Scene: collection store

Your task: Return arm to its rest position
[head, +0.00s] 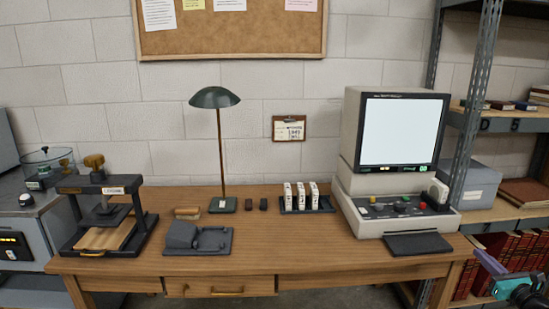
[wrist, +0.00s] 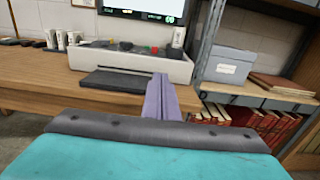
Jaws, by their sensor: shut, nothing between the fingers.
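My gripper (head: 480,254) is at the lower right corner of the head view, with purple fingers and a teal body. It is beyond the right end of the wooden desk (head: 225,263), in front of the shelving. In the wrist view, my gripper (wrist: 160,78) points forward with its purple fingers together and nothing between them. The front panel of the microfilm-style reader (wrist: 130,62) stands past the fingertips, apart from them as far as I can see. Most of my arm is out of view.
The reader (head: 397,150) stands on the desk's right side. A rack of white boxes (head: 300,197), a green lamp (head: 215,97) and a dark press (head: 104,190) stand further left. Metal shelving (head: 466,120) with a grey box (wrist: 230,65) and red books (wrist: 245,117) is close on the right.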

